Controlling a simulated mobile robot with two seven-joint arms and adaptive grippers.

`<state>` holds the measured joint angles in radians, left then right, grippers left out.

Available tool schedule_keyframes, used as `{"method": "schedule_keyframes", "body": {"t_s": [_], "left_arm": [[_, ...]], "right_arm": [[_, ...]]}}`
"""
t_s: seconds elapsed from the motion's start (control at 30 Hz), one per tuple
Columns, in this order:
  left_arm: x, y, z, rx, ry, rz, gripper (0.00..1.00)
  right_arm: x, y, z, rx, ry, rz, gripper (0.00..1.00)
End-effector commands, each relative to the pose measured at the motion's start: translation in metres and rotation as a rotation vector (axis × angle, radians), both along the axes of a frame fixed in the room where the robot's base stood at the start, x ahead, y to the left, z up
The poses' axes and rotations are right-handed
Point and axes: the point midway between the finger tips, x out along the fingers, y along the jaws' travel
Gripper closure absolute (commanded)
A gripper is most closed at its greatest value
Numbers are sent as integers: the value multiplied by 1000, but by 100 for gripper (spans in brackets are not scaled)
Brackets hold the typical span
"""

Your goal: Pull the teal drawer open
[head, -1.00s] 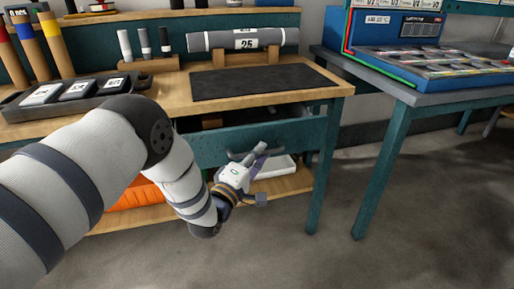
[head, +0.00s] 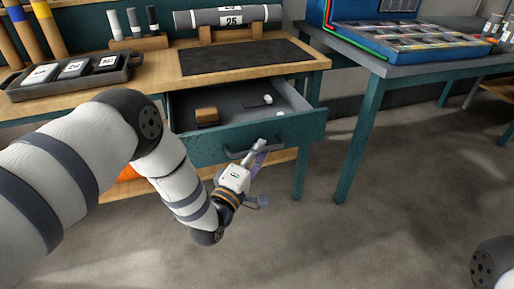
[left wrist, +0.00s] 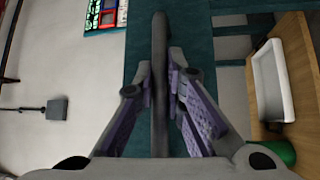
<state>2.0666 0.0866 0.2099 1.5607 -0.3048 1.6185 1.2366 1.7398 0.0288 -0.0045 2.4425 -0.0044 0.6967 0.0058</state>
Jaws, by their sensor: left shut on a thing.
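The teal drawer (head: 212,145) of the workbench is partly open, and its inside shows from above. Its dark bar handle (head: 236,154) is on the front panel. My left gripper (head: 258,150) is at the right part of the handle. In the left wrist view the handle (left wrist: 160,35) runs upright between the two purple-padded fingers (left wrist: 161,75), which are closed on it. My right gripper is out of the picture.
A brown block (head: 207,116) and small white things (head: 268,99) lie in the drawer. A black mat (head: 245,56) lies on the bench above. A second table (head: 372,100) stands to the right. The floor (head: 330,235) in front is clear.

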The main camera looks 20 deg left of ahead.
Motion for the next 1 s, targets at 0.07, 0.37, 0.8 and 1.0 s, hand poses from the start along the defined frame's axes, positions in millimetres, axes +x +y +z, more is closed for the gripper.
{"method": "schedule_keyframes", "body": {"t_s": [0.07, 0.37, 0.8, 1.0], "left_arm": [[0, 0, 1, -3, -3, 1, 100], [0, 1, 1, -2, -2, 2, 80], [-43, 10, -8, -1, 6, 1, 80], [-93, 20, -14, -2, 3, 2, 80]], "right_arm": [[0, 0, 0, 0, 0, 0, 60], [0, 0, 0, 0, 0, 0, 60], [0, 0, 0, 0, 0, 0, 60], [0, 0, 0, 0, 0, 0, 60]]}}
